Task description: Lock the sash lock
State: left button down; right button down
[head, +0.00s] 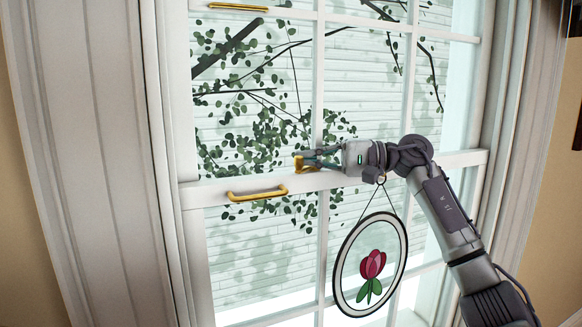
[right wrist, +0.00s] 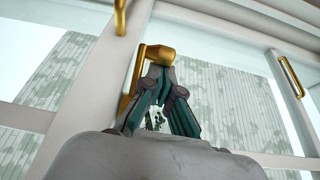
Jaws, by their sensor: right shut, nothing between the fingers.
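The brass sash lock (head: 299,164) sits on the meeting rail in the middle of the window. In the right wrist view it shows as a rounded brass end with an arm (right wrist: 157,53) beyond my fingers. My right gripper (head: 312,158) reaches in from the right along the rail. In the right wrist view its fingertips (right wrist: 161,74) are together, with nothing between them, right up at the lock. Whether they touch it I cannot tell. The fingers hide part of the lock. My left gripper is in neither view.
A brass pull handle (head: 257,194) is on the rail left of the lock, another (head: 238,7) higher up. A round tulip ornament (head: 371,264) hangs from a cord under my right wrist. White window trim (head: 105,150) stands at left. Branches show outside the glass.

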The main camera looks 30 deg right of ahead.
jog(key=shift+s+d+n+g+y+b, duration=0.15)
jog(key=shift+s+d+n+g+y, duration=0.2)
jog(key=shift+g, duration=0.2)
jog(key=shift+s+d+n+g+y+b, duration=0.15)
jog(key=shift+n+g+y, duration=0.1)
jog(key=shift+n+g, duration=0.25)
jog(key=shift+w+a, duration=0.1)
dwell(0.7)
jog(key=v, duration=1.2)
